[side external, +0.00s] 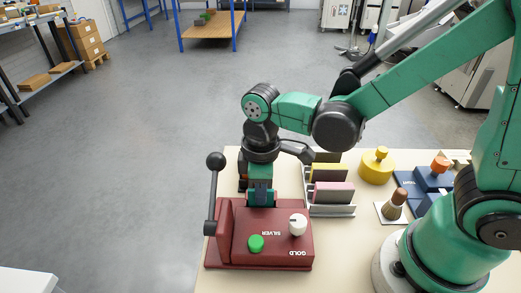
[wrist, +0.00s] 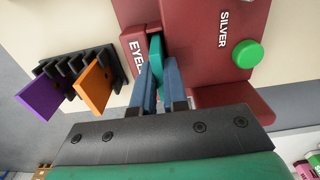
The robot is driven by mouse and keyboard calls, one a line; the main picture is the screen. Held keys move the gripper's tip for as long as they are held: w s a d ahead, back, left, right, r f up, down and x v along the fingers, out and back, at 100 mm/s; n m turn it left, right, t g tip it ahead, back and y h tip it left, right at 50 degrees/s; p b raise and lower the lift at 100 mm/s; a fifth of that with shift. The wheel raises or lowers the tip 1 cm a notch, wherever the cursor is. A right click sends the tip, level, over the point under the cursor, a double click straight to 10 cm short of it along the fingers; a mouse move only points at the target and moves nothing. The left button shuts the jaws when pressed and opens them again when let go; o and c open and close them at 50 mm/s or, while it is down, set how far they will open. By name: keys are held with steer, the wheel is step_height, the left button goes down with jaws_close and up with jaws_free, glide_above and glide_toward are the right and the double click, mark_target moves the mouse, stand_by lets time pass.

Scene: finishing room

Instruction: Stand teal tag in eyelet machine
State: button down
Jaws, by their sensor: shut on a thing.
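The eyelet machine (side external: 275,258) is a dark red block on the near left of the table, marked SILVER and GOLD. It also shows in the wrist view (wrist: 190,20). My gripper (side external: 262,197) is low at the machine's back edge, pointing down. In the wrist view its blue fingers (wrist: 159,72) are shut on the teal tag (wrist: 156,48). The tag's far end is at a gap in the red machine beside the partly hidden EYEL label (wrist: 136,58). I cannot tell how deep the tag sits or whether it touches bottom.
The machine has a black-knobbed lever (side external: 216,161), a green button (side external: 256,243) and a white knob (side external: 298,225). A rack (side external: 330,210) holding upright tags stands close right of my gripper. A yellow weight-like object (side external: 376,168), brush (side external: 395,203) and blue device (side external: 432,180) lie further right.

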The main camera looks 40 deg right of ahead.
steer(key=shift+f, duration=0.2)
steer(key=c, duration=1.2)
jaws_free()
steer(key=shift+r, duration=5.45)
steer(key=shift+s+d+f+m+t, duration=0.15)
steer(key=shift+d+f+m+t, duration=0.15)
steer(key=shift+d+m+t, duration=1.05)
steer(key=shift+s+d+f+m+t, duration=0.1)
steer(key=shift+d+f+m+t, duration=0.25)
steer(key=shift+d+m+t, duration=1)
steer(key=shift+s+d+f+m+t, duration=0.15)
steer(key=shift+d+f+m+t, duration=0.15)
steer(key=shift+d+m+t, duration=1.05)
